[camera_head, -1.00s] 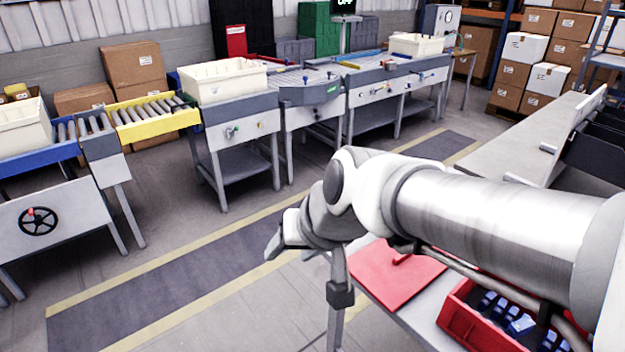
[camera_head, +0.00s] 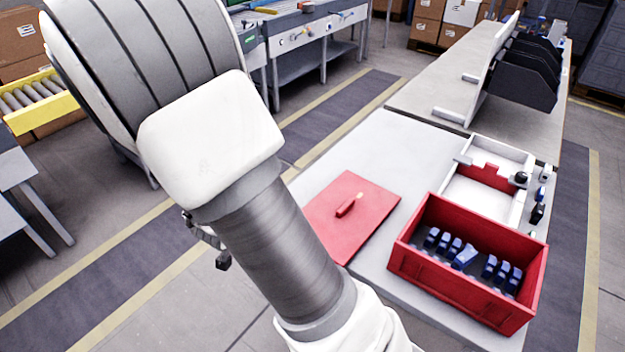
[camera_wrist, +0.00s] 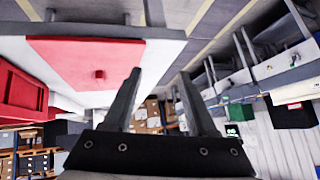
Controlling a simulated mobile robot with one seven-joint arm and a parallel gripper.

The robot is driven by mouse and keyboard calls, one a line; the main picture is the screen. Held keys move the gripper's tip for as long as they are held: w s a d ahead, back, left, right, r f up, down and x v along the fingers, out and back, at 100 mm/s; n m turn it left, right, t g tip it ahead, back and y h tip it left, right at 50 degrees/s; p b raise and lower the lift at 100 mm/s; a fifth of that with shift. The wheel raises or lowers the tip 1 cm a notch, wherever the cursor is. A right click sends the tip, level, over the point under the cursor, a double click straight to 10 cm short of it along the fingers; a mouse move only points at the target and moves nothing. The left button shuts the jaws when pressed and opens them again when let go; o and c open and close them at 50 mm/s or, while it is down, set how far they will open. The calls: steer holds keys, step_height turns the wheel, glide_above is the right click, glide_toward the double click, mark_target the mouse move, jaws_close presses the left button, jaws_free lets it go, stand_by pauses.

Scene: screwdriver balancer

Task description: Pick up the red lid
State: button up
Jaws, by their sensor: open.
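The red lid (camera_head: 349,215) lies flat on the grey table, left of the red crate, with a small raised handle in its middle. It also shows in the wrist view (camera_wrist: 75,62), where the picture is turned upside down. My gripper (camera_wrist: 158,88) is open, with its two dark fingers apart and nothing between them. The lid is off to the left of the fingers in the wrist view, and nothing touches it. In the head view my arm fills the left middle and the gripper's fingers are hidden.
A red crate (camera_head: 462,295) with several blue and black items stands right of the lid. A white tray (camera_head: 482,199) sits behind the crate. Black bins (camera_head: 520,70) stand on the bench farther back. The table (camera_head: 385,148) behind the lid is clear.

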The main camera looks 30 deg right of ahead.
steer(key=s+d+f+m+g+h, duration=0.1)
steer(key=s+d+m+g+h, duration=0.1)
steer(key=s+d+h, duration=0.45)
steer(key=b, duration=0.2)
glide_toward(343, 207)
steer(key=shift+h, duration=0.25)
steer(key=x, duration=0.4)
steer(key=shift+w+d+r, duration=0.1)
steer(key=shift+w+d, duration=0.05)
steer(key=shift+w, duration=0.25)
steer(key=shift+s+f+b+x, duration=0.1)
steer(key=shift+f+b+x, duration=0.05)
steer(key=shift+x, duration=0.7)
steer(key=shift+s+f+b+x, duration=0.15)
steer(key=shift+b+x, duration=0.05)
steer(key=shift+x, duration=0.7)
steer(key=shift+s+f+b+x, duration=0.1)
steer(key=shift+f+b+x, duration=0.05)
steer(key=shift+x, duration=0.7)
steer(key=shift+c, duration=0.3)
jaws_close()
